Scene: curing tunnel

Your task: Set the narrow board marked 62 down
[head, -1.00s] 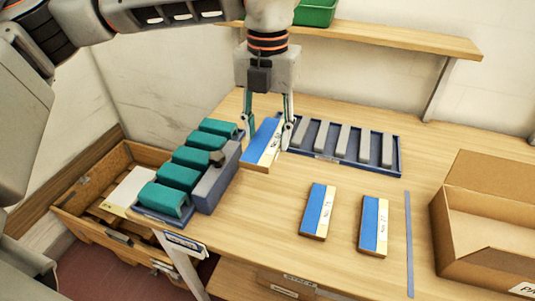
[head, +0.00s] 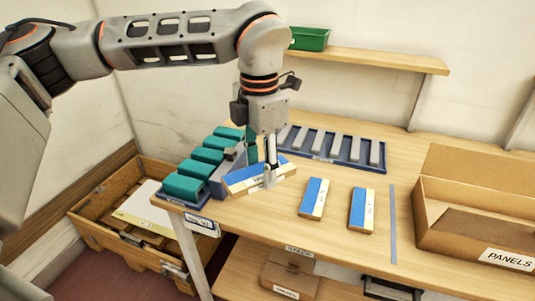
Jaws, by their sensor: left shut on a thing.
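The narrow board (head: 240,179) is blue and cream with a small label too small to read. My left gripper (head: 262,172) is shut on it near its middle, fingers pointing down. The board lies roughly crosswise in the picture, close to the front left of the table. I cannot tell whether it touches the table top. Two similar blue and cream boards, one on the left (head: 313,198) and one on the right (head: 362,210), lie on the table to its right. My right gripper is not in view.
A blue tray of grey bars (head: 377,169) stands behind. Teal blocks (head: 186,188) on a rack stand left of the held board. A blue strip (head: 392,225) lies on the table before an open cardboard box (head: 470,238). A wooden crate (head: 100,243) stands at lower left.

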